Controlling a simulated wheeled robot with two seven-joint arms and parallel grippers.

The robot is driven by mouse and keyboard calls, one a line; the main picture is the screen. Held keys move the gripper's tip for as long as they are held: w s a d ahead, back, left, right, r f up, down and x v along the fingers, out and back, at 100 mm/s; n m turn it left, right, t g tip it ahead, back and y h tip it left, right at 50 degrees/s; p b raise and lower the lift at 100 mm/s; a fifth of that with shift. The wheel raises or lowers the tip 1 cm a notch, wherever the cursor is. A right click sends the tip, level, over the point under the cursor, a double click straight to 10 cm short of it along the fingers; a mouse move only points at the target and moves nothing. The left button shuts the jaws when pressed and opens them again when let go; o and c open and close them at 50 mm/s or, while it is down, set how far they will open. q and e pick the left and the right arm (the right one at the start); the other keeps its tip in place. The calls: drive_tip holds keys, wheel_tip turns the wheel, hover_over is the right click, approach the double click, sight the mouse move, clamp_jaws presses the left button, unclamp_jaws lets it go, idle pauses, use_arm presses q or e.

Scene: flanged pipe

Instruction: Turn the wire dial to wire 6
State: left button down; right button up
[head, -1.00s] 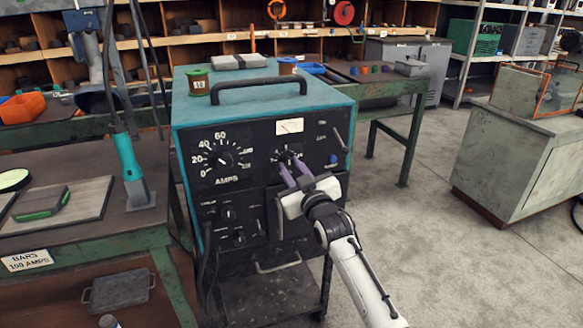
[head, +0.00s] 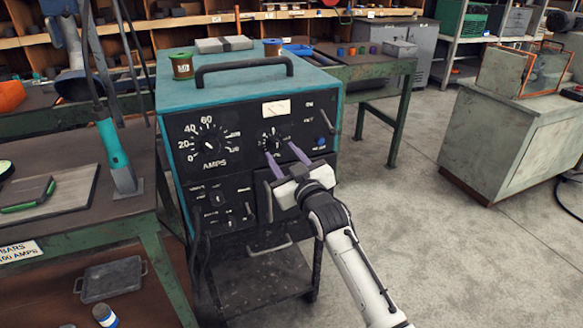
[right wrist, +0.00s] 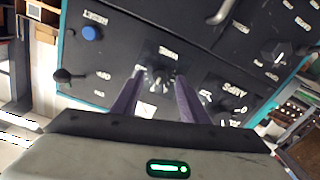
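The wire dial (head: 271,142) is the small black knob with a light scale on the black front of the teal welding machine (head: 250,90). It sits right of the large AMPS dial (head: 209,145) and below a white meter. Its setting is too small to read. My right gripper (head: 281,152) is open, with its two purple fingers spread just below and in front of the wire dial. In the right wrist view the wire dial (right wrist: 161,80) shows beyond and between the fingertips, and nothing is held. My left gripper is not in view.
A blue button (head: 321,143) and a lever (head: 331,118) are right of the wire dial. A handle (head: 269,200) and smaller knobs (head: 217,197) are lower on the panel. A green-framed workbench (head: 90,225) stands left.

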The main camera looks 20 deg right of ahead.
drive_tip(key=s, duration=0.7)
drive_tip(key=shift+s+d, duration=0.15)
drive_tip(key=shift+s, duration=0.2)
drive_tip(key=s+a+f+g+y, duration=0.1)
drive_tip(key=s+a+f+g, duration=0.15)
drive_tip(key=s+f, duration=0.95)
drive_tip(key=s+a+f+g, duration=0.1)
drive_tip(key=s+f+g, duration=0.3)
drive_tip(key=s+f, duration=0.75)
drive_tip(key=s+a+f+m+g, duration=0.1)
drive_tip(key=s+f+g, duration=0.2)
drive_tip(key=s+f, duration=0.6)
drive_tip(key=shift+s+a+y, duration=0.25)
drive_tip(key=shift+s+y, duration=0.15)
drive_tip(key=shift+s, duration=0.5)
